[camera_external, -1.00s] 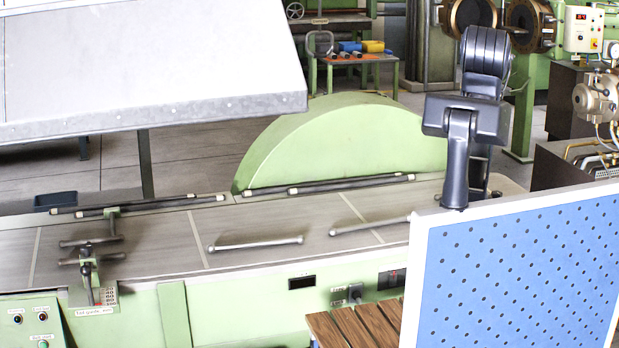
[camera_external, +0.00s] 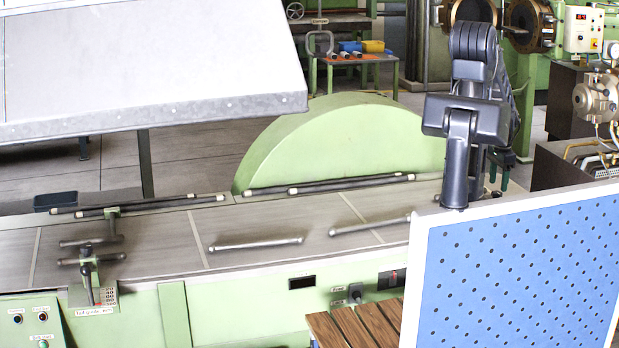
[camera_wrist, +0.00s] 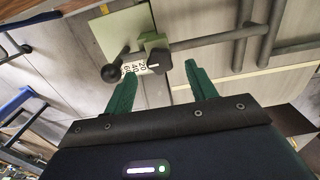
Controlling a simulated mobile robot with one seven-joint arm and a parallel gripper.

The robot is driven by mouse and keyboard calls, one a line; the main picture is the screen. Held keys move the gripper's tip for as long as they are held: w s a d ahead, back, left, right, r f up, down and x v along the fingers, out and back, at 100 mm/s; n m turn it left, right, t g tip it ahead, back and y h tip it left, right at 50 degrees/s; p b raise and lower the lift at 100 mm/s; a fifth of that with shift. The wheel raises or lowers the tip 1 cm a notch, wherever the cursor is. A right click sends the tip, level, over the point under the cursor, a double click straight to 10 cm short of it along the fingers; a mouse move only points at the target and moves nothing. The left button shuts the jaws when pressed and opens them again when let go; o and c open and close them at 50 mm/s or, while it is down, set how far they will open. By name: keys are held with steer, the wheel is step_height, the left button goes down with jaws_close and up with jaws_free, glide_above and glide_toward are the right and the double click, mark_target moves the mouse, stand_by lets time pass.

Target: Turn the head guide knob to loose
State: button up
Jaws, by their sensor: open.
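In the wrist view a dark round knob (camera_wrist: 153,62) with a white mark sits on a green block beside a white scale (camera_wrist: 134,67) with numbers. My gripper (camera_wrist: 161,69) is open and empty, its green fingers on either side below the knob in the picture and apart from it. Its green fingertips also show beside my arm in the external view (camera_external: 499,182). The knob is hidden in the external view by my arm and the blue panel. I cannot read a loose mark beside it.
A ball-ended lever (camera_wrist: 112,72) stands just left of the knob, and grey bars (camera_wrist: 215,42) run to its right. In the external view, a blue perforated panel (camera_external: 520,270) stands in front of my arm. A tail guide (camera_external: 90,265) is at the left.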

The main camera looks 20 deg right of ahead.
mark_target(497, 192)
steer(key=shift+f, duration=1.6)
steer(key=c, duration=1)
